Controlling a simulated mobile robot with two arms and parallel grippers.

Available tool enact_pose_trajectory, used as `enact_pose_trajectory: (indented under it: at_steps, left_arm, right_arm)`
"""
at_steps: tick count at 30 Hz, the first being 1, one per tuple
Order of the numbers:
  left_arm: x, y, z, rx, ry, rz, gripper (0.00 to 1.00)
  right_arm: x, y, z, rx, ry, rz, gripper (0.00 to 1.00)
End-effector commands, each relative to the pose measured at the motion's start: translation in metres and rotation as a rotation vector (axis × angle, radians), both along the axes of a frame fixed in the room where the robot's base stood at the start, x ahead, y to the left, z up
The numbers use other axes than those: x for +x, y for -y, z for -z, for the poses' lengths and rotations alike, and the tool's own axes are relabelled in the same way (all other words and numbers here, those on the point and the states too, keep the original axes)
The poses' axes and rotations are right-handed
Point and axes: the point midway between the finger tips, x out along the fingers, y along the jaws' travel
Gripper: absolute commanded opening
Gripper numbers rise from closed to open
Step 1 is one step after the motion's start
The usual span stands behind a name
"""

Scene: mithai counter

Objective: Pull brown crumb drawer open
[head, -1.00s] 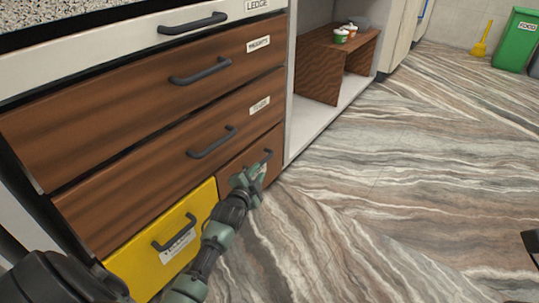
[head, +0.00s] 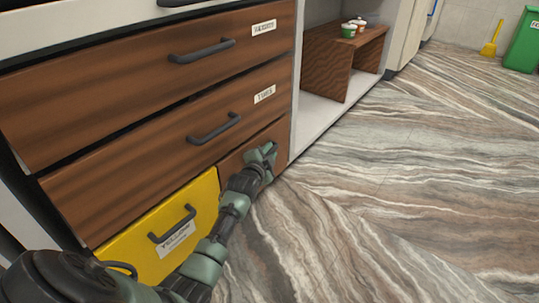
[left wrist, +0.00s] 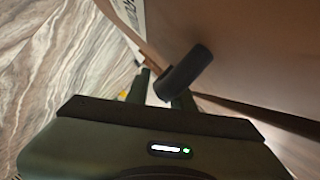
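The brown crumb drawer (head: 232,160) is the small bottom drawer right of the yellow one. Its front looks flush with the cabinet. My left gripper (head: 265,152) is at this front and hides most of its handle in the head view. In the left wrist view, the dark bar handle (left wrist: 184,70) stands out from the brown front (left wrist: 235,50). The two fingers of my left gripper (left wrist: 160,90) are apart, with the near end of the handle at the gap between them. I cannot tell whether they touch it. My right gripper is not in view.
A yellow drawer (head: 140,245) with a dark handle is to the left. Wider brown drawers (head: 120,185) with handles are above. To the right, a brown shelf (head: 325,65) stands in an open bay. The striped floor (head: 400,190) in front is clear.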

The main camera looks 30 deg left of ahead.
Motion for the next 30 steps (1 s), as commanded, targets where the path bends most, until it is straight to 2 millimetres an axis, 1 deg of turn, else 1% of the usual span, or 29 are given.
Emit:
enact_pose_trajectory:
  at_steps: [3,4,5,6,7,30]
  left_arm:
    - [-0.0001,0.0000,-0.0005,0.000,0.000,0.000,0.23]
    - [-0.0001,0.0000,-0.0004,0.000,0.000,0.000,0.21]
    - [-0.0002,0.0000,-0.0004,0.000,0.000,0.000,0.12]
    - [-0.0002,0.0000,-0.0004,0.000,0.000,0.000,0.01]
    - [-0.0002,0.0000,-0.0003,0.000,0.000,0.000,0.00]
    - [-0.0005,0.0004,0.0003,0.000,-0.001,0.001,0.00]
  right_arm:
    - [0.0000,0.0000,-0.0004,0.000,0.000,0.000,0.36]
    - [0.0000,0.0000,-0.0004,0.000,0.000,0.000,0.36]
    - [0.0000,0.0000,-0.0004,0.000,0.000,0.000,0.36]
    - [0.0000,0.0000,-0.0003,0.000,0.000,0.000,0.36]
    - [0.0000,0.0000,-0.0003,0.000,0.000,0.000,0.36]
    - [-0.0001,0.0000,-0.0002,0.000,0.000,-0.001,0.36]
